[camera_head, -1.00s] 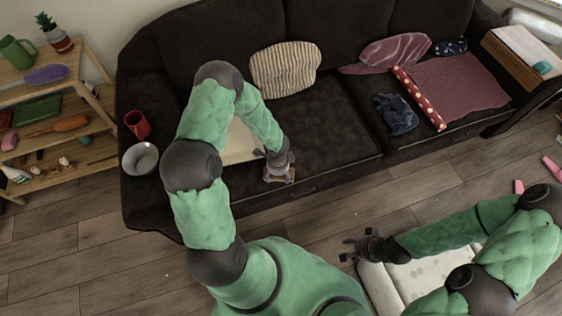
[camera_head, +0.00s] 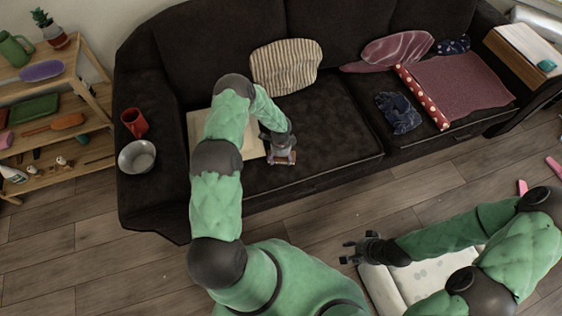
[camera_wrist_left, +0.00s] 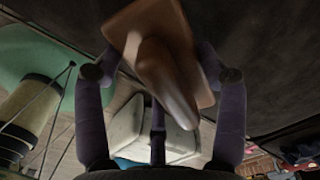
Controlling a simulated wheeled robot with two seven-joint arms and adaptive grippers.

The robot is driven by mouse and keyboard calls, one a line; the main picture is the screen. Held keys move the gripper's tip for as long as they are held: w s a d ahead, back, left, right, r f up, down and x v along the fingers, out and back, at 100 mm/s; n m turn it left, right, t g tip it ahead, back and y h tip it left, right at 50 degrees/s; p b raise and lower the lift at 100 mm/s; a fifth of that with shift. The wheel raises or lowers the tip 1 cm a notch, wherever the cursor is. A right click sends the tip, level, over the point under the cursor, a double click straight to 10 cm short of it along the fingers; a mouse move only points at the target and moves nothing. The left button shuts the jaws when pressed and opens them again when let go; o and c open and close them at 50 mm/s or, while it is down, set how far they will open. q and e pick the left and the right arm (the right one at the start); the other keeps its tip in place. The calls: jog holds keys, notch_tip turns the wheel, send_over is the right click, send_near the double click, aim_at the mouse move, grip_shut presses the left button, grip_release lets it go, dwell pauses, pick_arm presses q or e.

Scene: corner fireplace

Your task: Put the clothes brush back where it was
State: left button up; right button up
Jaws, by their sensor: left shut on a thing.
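My left gripper (camera_head: 281,148) is shut on the clothes brush (camera_head: 283,160), low over the front of the dark sofa's left seat (camera_head: 330,125). I cannot tell whether the brush touches the seat. My right gripper (camera_head: 357,249) is empty and looks open, above the floor in front of the sofa, beside a pale cushioned piece (camera_head: 425,275).
A pale flat board (camera_head: 198,125) lies on the sofa's left seat, partly behind my left arm. A red mug (camera_head: 134,122) and a metal bowl (camera_head: 137,157) stand on the left armrest. A striped pillow (camera_head: 287,67) leans behind. Wooden shelves (camera_head: 75,88) stand at left.

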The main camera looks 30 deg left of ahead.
aim_at(281, 161)
pick_arm(q)
jog(key=shift+w+a+f, duration=0.1)
jog(key=shift+w+f, duration=0.05)
jog(key=shift+f, duration=0.05)
jog(key=shift+w+f+b, duration=0.1)
jog(key=shift+f+b, duration=0.8)
jog(key=shift+f, duration=0.65)
jog(key=shift+f, duration=0.1)
jog(key=shift+f, duration=0.15)
jog(key=o, duration=1)
